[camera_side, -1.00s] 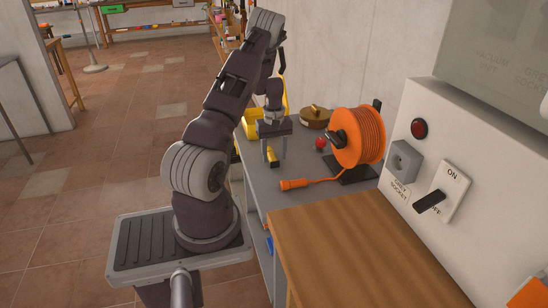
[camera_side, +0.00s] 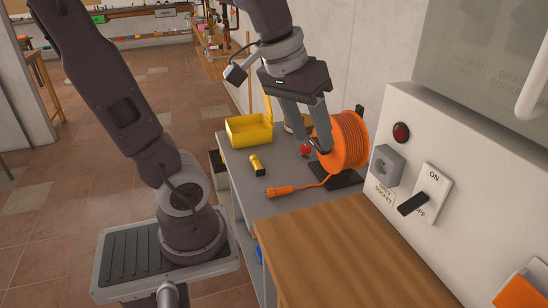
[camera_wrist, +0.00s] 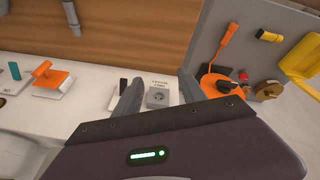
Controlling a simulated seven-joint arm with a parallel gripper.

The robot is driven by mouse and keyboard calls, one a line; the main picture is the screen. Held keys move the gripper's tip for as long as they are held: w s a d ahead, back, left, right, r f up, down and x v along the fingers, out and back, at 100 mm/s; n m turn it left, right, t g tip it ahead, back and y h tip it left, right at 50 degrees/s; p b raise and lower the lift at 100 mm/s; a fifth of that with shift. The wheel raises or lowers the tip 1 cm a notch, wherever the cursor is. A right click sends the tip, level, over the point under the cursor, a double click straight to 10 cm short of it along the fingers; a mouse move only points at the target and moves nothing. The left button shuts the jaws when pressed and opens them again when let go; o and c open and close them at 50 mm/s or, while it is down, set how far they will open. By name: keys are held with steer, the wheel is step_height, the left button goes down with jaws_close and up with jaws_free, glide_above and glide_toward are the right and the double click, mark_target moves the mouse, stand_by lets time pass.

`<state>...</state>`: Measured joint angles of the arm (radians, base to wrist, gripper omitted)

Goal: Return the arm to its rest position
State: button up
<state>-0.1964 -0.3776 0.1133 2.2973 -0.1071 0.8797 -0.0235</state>
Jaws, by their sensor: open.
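My gripper (camera_side: 303,136) is open, with nothing between its fingers. In the side view it hangs above the grey shelf top (camera_side: 232,172), in front of the orange cable reel (camera_side: 350,140). I cannot tell how far the fingers are from the reel. In the wrist view my gripper's two fingers (camera_wrist: 158,100) are spread. The grey socket (camera_wrist: 159,95) shows between them on the white panel, some way beyond.
The grey shelf holds a yellow box (camera_side: 250,133), a yellow torch-like item (camera_side: 257,167), a red ball (camera_side: 305,149) and an orange plug (camera_side: 280,191). A wooden bench top (camera_side: 345,245) lies in front. The white panel (camera_side: 430,150) with switch (camera_side: 426,195) stands right.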

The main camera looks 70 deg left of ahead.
steer(key=s+d+f+m+t, duration=0.1)
steer(key=s+d+m, duration=0.3)
steer(key=s, duration=0.4)
steer(key=shift+s+d, duration=0.2)
steer(key=shift+d, duration=0.4)
